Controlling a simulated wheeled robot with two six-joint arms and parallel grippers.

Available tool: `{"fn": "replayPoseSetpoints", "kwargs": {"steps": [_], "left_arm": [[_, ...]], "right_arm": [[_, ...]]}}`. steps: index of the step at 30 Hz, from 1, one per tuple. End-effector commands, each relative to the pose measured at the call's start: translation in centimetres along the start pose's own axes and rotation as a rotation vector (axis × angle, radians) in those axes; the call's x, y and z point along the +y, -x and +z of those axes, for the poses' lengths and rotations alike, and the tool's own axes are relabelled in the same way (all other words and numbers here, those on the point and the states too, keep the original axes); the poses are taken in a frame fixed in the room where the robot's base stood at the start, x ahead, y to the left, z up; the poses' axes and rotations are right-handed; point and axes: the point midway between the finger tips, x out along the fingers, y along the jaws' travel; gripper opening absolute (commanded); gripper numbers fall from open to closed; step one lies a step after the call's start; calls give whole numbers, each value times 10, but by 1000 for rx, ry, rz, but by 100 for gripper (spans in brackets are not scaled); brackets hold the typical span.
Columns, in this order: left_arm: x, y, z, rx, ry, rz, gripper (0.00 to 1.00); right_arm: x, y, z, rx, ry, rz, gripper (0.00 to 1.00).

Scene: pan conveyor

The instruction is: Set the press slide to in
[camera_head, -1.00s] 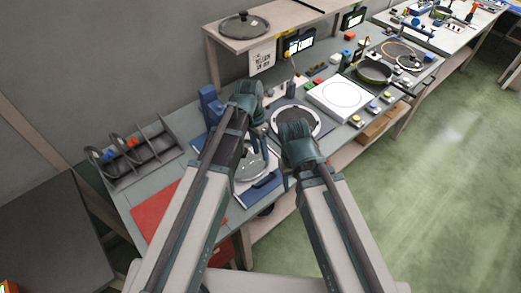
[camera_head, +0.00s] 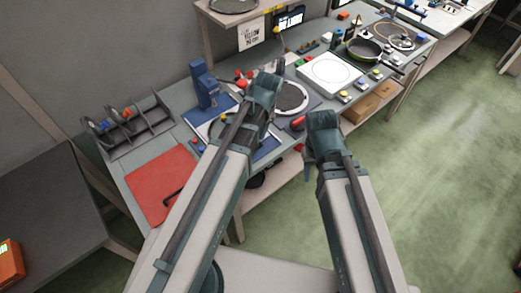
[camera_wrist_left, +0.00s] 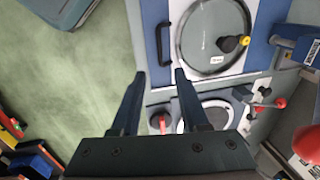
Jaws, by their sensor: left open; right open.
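The press has a blue upright (camera_head: 203,84) at the bench's left part. Its slide, a blue and white plate, shows partly beside my left arm in the head view (camera_head: 266,149). In the left wrist view the slide (camera_wrist_left: 262,35) carries a round glass lid (camera_wrist_left: 205,50) with a dark knob, and a dark bar handle (camera_wrist_left: 164,44) stands at its edge. My left gripper (camera_wrist_left: 159,78) is open and empty, its tips below and beside that handle, apart from it in the picture. My right gripper (camera_head: 309,165) is open and empty near the bench's front edge. My left arm hides part of the slide.
A round dark-rimmed plate (camera_head: 292,97) and a red handle (camera_head: 298,123) lie close to my grippers. A red mat (camera_head: 160,183) and a divided rack (camera_head: 130,128) are at the left. A white hob (camera_head: 331,72) and a pan (camera_head: 364,48) stand further right. Floor in front is clear.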

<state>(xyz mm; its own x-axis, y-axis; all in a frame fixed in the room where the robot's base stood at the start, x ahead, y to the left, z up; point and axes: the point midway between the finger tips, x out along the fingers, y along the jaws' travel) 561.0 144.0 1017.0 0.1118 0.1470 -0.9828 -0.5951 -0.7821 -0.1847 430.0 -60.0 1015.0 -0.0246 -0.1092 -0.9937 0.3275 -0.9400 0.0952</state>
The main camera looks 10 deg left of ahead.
Motion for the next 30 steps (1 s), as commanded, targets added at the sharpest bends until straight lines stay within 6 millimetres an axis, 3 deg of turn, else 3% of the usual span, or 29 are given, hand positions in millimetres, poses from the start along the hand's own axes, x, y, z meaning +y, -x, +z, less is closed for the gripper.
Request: {"fn": "replayPoseSetpoints", "kwargs": {"steps": [11, 30], "left_arm": [[1, -25, 0, 0, -1, 2, 45], [2, -114, -1, 0, 0, 2, 45]], "right_arm": [[-2, -24, -1, 0, -1, 0, 50], [-11, -112, -6, 0, -2, 0, 50]]}}
